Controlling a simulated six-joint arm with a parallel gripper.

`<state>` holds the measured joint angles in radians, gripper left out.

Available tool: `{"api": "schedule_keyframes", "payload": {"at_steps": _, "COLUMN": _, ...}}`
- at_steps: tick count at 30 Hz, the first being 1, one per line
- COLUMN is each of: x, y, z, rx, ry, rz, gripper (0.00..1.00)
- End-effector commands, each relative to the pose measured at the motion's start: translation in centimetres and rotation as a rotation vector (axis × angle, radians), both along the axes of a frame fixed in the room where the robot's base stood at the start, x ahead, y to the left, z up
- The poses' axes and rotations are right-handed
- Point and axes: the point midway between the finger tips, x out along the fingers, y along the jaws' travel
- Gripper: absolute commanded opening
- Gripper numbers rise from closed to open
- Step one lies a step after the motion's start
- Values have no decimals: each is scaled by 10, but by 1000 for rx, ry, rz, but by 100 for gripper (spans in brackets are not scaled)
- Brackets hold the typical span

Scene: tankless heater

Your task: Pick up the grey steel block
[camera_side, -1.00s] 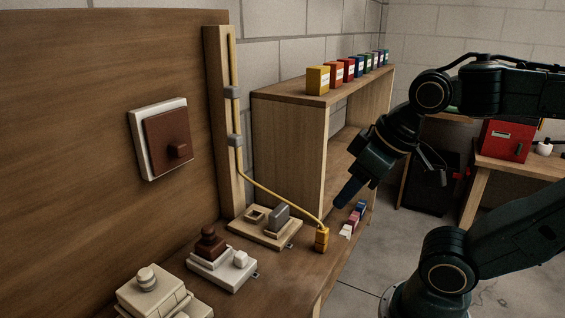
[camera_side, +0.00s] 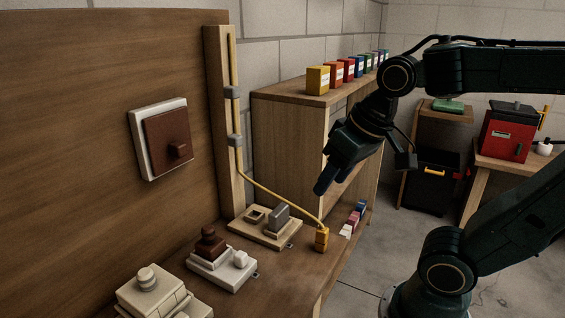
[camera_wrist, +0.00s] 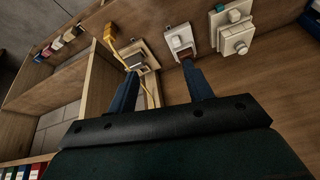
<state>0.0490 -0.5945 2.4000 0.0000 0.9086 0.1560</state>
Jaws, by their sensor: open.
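The grey steel block (camera_side: 278,217) stands upright on a light wooden base (camera_side: 252,236) on the bench. It also shows in the wrist view (camera_wrist: 134,60), near the tip of the left finger. My gripper (camera_side: 318,191) is in the air, above and to the right of the block in the side view, with its fingers pointing down and left. In the wrist view my gripper (camera_wrist: 160,68) has its two fingers spread, with nothing held between them. The block and the fingers are apart.
A yellow connector (camera_side: 321,240) on a yellow cable stands right of the wooden base. A brown-knobbed white fixture (camera_side: 222,266) and a cream fixture (camera_side: 160,292) sit to the left. A wooden shelf (camera_side: 290,135) with coloured boxes is behind. Small coloured pieces (camera_side: 353,220) lie near the bench edge.

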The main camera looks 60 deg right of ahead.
Motion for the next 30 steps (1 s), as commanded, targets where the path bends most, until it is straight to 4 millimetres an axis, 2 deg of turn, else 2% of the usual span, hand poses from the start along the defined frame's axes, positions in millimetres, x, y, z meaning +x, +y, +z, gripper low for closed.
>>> {"api": "schedule_keyframes", "payload": {"at_steps": 8, "x": 50, "y": -21, "z": 0, "rx": 86, "ry": 85, "rz": -265, "gripper": 51}}
{"api": "schedule_keyframes", "payload": {"at_steps": 14, "x": 86, "y": -40, "z": -8, "rx": 142, "ry": 140, "rz": -460, "gripper": 51}}
{"api": "schedule_keyframes", "payload": {"at_steps": 23, "x": 138, "y": -75, "z": -34, "rx": 212, "ry": 217, "rz": -757, "gripper": 51}}
{"api": "schedule_keyframes", "payload": {"at_steps": 30, "x": 173, "y": -107, "z": -67, "rx": 259, "ry": 275, "rz": -998, "gripper": 51}}
